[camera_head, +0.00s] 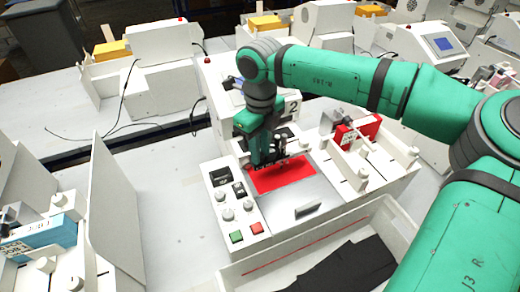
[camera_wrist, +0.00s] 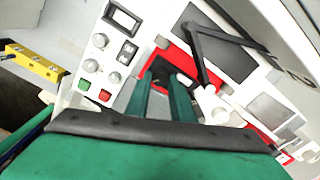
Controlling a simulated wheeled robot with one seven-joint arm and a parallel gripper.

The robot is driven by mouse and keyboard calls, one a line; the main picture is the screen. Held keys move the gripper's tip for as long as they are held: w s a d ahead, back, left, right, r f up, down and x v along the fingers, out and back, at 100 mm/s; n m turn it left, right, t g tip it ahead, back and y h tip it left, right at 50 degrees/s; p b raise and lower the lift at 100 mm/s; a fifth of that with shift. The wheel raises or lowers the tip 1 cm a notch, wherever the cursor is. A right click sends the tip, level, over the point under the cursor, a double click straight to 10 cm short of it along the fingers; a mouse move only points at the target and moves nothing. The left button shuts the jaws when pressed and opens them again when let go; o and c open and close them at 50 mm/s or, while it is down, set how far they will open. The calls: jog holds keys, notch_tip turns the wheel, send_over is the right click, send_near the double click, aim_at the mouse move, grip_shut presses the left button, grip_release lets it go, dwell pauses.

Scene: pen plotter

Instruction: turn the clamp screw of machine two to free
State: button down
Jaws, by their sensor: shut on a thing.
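Machine two (camera_head: 225,172) is a white pen plotter with a "2" plate (camera_head: 293,107) at its back. A red sheet (camera_head: 285,174) lies on its grey bed. My gripper (camera_head: 270,160) reaches down from above over the back left of the red sheet. In the wrist view, the two green fingers of my gripper (camera_wrist: 168,82) point at a dark part over the sheet, beside a black arm (camera_wrist: 196,50). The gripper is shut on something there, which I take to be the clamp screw. The fingers hide most of it, and its turned position cannot be read.
The machine's panel has knobs, a green button (camera_head: 236,237) and a red button (camera_head: 257,228). A white bin (camera_head: 398,215) with dark cloth (camera_head: 345,268) stands in front. Upright white panels (camera_head: 115,210) stand to the left.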

jog(key=n, duration=0.4)
jog(key=shift+w+a+n, duration=0.1)
jog(key=shift+n, duration=0.2)
jog(key=n, duration=0.4)
jog(key=shift+n, duration=0.3)
jog(key=n, duration=0.6)
jog(key=shift+w, duration=0.1)
jog(key=shift+a+n, duration=0.1)
jog(key=shift+n, duration=1.3)
jog(key=c, duration=1.5)
grip_release()
jog(key=shift+c, duration=0.2)
